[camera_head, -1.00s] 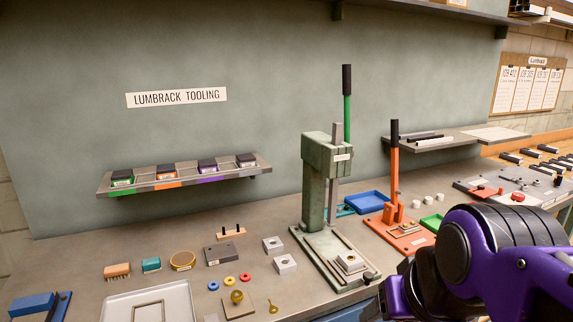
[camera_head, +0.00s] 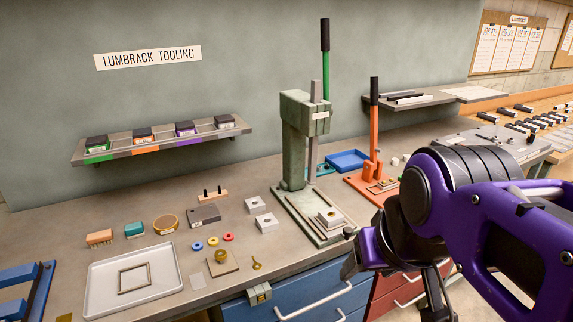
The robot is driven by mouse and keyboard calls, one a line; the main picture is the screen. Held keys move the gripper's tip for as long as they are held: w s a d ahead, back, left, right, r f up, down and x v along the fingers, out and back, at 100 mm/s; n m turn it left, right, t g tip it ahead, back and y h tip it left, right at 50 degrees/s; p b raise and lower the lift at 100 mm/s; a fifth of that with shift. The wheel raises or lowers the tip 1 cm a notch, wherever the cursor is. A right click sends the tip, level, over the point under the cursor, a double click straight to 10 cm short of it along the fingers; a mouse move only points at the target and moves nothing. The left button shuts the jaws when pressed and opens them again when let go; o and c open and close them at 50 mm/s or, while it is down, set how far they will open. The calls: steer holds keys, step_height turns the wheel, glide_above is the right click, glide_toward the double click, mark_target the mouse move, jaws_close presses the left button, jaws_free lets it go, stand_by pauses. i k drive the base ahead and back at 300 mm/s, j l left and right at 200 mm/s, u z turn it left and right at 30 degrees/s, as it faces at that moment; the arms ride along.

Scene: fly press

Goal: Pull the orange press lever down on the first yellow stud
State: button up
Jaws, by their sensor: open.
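The orange press (camera_head: 372,180) stands on the bench right of centre, with a flat orange base. Its orange lever (camera_head: 374,128) has a black grip and points nearly straight up. A small pale plate or fixture (camera_head: 384,186) lies on the base; I cannot make out a yellow stud on it. My gripper (camera_head: 396,284) is low at the right, in front of the bench and nearer than the press. It is open, with nothing seen between its fingers, and is apart from the lever. My purple arm hides the right part of the press base.
A tall green-grey press (camera_head: 295,150) with a green lever (camera_head: 325,75) stands left of the orange press. A blue tray (camera_head: 348,160) lies behind. Small parts and a white tray (camera_head: 145,285) fill the left bench.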

mark_target(374, 80)
steer(key=z, duration=0.6)
steer(key=l+u, duration=0.2)
steer(key=l, duration=0.7)
steer(key=i+l+u, duration=0.1)
steer(key=l, duration=0.3)
steer(key=l+u, duration=0.15)
steer(key=l, duration=0.3)
steer(key=i+l+u, duration=0.35)
steer(key=i+l, duration=0.3)
